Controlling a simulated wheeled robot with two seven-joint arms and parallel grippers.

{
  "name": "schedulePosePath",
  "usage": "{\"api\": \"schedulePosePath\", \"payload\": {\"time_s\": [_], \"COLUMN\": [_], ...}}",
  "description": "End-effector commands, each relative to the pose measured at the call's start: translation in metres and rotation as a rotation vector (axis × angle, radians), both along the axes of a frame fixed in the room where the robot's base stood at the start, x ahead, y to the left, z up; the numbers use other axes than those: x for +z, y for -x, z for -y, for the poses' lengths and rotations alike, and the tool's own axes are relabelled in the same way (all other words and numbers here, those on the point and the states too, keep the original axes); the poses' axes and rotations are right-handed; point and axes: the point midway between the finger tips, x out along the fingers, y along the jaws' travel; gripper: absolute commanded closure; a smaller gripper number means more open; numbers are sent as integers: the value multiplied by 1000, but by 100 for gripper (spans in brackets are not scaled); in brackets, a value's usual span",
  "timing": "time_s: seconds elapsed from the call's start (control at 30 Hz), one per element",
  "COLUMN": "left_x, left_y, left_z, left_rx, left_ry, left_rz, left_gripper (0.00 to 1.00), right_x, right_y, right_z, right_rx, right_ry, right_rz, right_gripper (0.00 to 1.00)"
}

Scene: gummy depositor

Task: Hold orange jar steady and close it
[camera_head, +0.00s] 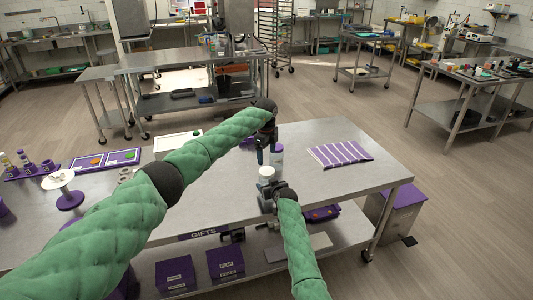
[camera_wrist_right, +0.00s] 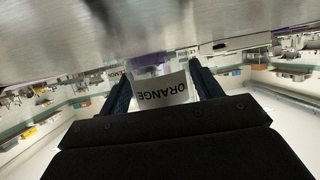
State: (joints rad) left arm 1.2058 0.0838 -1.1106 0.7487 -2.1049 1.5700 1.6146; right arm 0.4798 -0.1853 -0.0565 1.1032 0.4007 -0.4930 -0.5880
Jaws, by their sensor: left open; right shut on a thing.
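The orange jar (camera_wrist_right: 163,90), with a white label reading ORANGE upside down, sits between the fingers of my right gripper (camera_wrist_right: 164,88) in the right wrist view. In the head view my right gripper (camera_head: 268,196) is shut on it near the table's front edge, and a white round top (camera_head: 266,172) shows above the fingers. My left gripper (camera_head: 266,156) is open, pointing down just above and behind that white top, apparently empty. Whether the white top is a seated lid or the jar's open mouth I cannot tell. My grippers hide most of the jar.
Another pale jar (camera_head: 277,153) stands just behind, close to my left gripper. A purple striped cloth (camera_head: 340,154) lies on the steel table (camera_head: 310,185) at right.

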Motion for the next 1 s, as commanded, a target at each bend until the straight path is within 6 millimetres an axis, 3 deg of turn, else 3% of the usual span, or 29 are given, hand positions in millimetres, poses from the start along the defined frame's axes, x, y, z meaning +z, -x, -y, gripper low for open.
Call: {"api": "schedulePosePath", "payload": {"time_s": [0.57, 1.0], "left_x": [0, -53], "left_y": [0, 1], "left_z": [-1, 1], "left_rx": [65, 64], "left_ry": [-4, -5], "left_rz": [4, 3], "left_gripper": [21, 21], "right_x": [0, 0], "right_y": [0, 0], "right_z": [0, 0], "right_rx": [0, 0], "right_ry": [0, 0], "right_rz": [0, 0], "right_gripper": [99, 99]}}
